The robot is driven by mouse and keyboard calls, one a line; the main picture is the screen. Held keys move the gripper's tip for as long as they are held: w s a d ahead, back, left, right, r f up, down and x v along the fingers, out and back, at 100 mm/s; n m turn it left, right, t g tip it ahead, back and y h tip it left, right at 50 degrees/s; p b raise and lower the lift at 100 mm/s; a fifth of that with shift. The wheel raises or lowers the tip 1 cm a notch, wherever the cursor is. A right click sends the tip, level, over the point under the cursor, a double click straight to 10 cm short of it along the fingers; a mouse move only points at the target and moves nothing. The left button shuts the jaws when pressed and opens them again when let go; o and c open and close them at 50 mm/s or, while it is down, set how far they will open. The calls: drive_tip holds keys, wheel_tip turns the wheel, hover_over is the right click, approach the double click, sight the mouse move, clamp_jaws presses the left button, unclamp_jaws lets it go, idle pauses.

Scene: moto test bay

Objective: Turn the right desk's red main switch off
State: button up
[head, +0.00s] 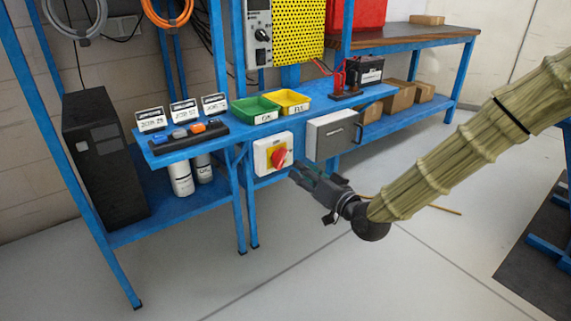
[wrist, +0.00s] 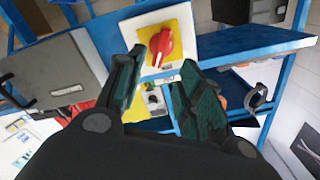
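The red main switch (head: 278,158) is a rotary knob on a yellow plate in a white box (head: 261,164), mounted below the front edge of the blue desk (head: 190,150). In the wrist view the red knob (wrist: 160,46) stands just beyond the fingertips, tilted from upright in the picture. My gripper (head: 302,174) is beside the switch box at its lower right, pointing at it. In the wrist view my gripper (wrist: 157,75) has its two dark green-lined fingers spread apart with nothing between them. The fingers do not appear to touch the knob.
A grey drawer box (head: 331,134) with a handle hangs right of the switch. On the desk are a green bin (head: 255,110), a yellow bin (head: 289,101), a black battery (head: 362,73) and a button panel (head: 187,136). Blue legs stand left of the switch; the floor in front is clear.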

sight(285, 159)
drive_tip(key=b+x, duration=0.2)
drive_tip(key=x, duration=0.7)
drive_tip(key=shift+f, duration=0.1)
drive_tip(key=shift+s, duration=0.1)
drive_tip(key=shift+d, duration=0.1)
clamp_jaws()
